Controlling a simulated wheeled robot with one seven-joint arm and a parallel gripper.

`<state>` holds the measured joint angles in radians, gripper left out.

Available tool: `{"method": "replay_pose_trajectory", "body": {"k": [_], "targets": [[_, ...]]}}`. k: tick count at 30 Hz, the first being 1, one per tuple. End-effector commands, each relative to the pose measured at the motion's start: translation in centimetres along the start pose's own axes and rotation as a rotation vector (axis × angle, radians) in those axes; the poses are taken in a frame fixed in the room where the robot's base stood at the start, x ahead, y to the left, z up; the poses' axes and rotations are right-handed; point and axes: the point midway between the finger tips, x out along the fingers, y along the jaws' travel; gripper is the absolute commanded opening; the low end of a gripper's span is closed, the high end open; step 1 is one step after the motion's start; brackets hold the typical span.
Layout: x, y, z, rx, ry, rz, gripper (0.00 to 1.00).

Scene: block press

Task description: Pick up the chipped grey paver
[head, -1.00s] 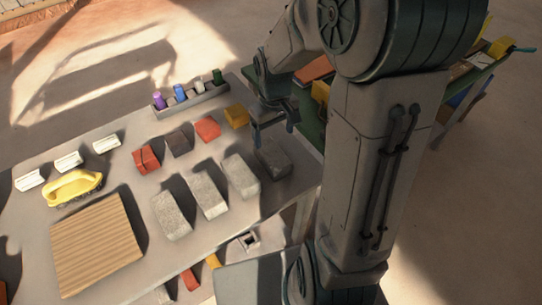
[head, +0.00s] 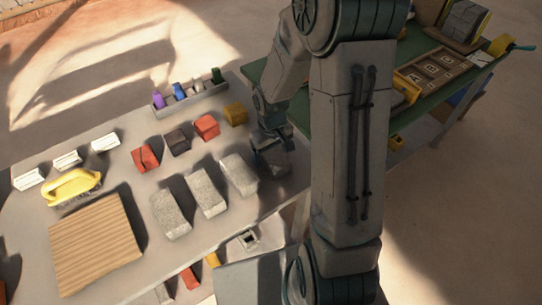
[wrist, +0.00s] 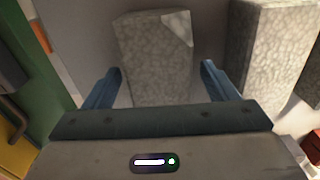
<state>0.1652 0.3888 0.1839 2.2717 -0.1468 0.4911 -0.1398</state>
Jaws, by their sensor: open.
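The chipped grey paver (wrist: 155,58) is in the middle of the wrist view. A pale, broken-looking patch marks its upper right corner there. In the head view the paver (head: 275,160) is the rightmost of a row of grey pavers, partly hidden by my gripper (head: 270,142). In the wrist view my open gripper (wrist: 160,80) has one finger towards each long side of the paver, with a gap on both sides. I cannot tell whether the fingertips are below its top face. The near end of the paver is hidden behind the gripper body.
Another grey paver (wrist: 268,50) stands close to the right in the wrist view. In the head view, more pavers (head: 206,194), red blocks (head: 206,126) and a yellow block (head: 235,114) share the grey table. A green table (head: 440,110) with a lettered tray stands at the right.

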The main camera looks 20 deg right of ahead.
Motion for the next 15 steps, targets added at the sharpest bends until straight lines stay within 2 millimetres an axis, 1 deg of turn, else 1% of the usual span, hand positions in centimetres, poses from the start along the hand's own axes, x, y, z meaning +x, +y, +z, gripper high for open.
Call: {"method": "replay_pose_trajectory", "body": {"k": [3, 4, 5, 6, 8, 9, 12, 15], "targets": [[-0.02, 0.00, 0.01, 0.000, 0.000, 0.000, 0.80], [-0.02, 0.01, 0.01, 0.000, 0.000, 0.000, 0.74], [-0.02, 0.01, 0.01, 0.000, 0.000, 0.000, 0.66], [-0.03, 0.01, 0.01, 0.000, 0.000, 0.000, 0.55], [-0.03, 0.01, 0.01, 0.000, 0.000, 0.000, 0.38], [-0.03, 0.01, 0.01, 0.000, 0.000, 0.000, 0.27], [-0.13, 0.02, -0.06, 0.000, 0.002, 0.001, 0.03], [-0.13, 0.02, -0.06, 0.000, 0.002, 0.001, 0.03]]}}
